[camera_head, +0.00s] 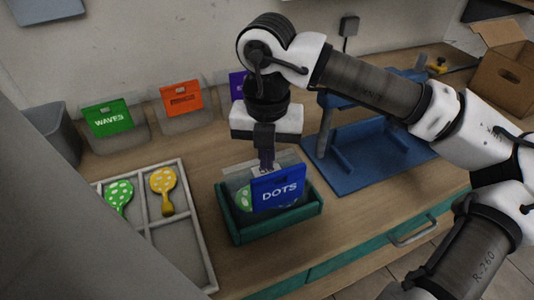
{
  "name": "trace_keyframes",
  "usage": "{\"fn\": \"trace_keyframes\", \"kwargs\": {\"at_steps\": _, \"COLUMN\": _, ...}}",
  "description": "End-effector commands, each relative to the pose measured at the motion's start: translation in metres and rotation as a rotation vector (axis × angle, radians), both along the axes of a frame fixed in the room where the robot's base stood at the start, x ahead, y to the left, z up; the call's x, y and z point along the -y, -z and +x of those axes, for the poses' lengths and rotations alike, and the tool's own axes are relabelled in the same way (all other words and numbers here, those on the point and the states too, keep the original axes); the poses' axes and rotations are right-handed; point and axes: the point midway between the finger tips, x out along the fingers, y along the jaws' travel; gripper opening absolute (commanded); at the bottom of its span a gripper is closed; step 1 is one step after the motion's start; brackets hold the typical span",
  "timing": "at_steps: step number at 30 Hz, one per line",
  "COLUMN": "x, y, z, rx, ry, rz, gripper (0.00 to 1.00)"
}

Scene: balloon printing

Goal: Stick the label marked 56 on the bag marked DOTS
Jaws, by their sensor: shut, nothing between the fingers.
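The bag marked DOTS (277,193) has a blue header card and stands tilted in a green tray (266,231). A green piece with pale spots shows at its left side. My gripper (266,166) points down just behind the top edge of the blue card. Its fingers are shut and hold nothing. A small pale patch with dark marks shows by the fingertips. I cannot read it or tell whether it is the label marked 56, or whether the fingers touch it.
Bags with green WAVES (107,118), orange (182,99) and purple (237,84) cards stand along the wall. A divided grey tray (188,217) holds green and yellow spotted balloons. A blue stand (352,172) is at right, a cardboard box (505,78) beyond. Bare wood lies in front.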

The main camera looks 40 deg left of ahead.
Motion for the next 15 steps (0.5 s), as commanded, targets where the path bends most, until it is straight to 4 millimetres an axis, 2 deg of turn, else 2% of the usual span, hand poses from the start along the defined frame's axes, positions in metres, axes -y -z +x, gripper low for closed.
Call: {"fn": "trace_keyframes", "kwargs": {"at_steps": 15, "x": 0.0001, "y": 0.0086, "z": 0.0, "rx": 0.0, "ry": 0.0, "rz": 0.0, "gripper": 0.0}}
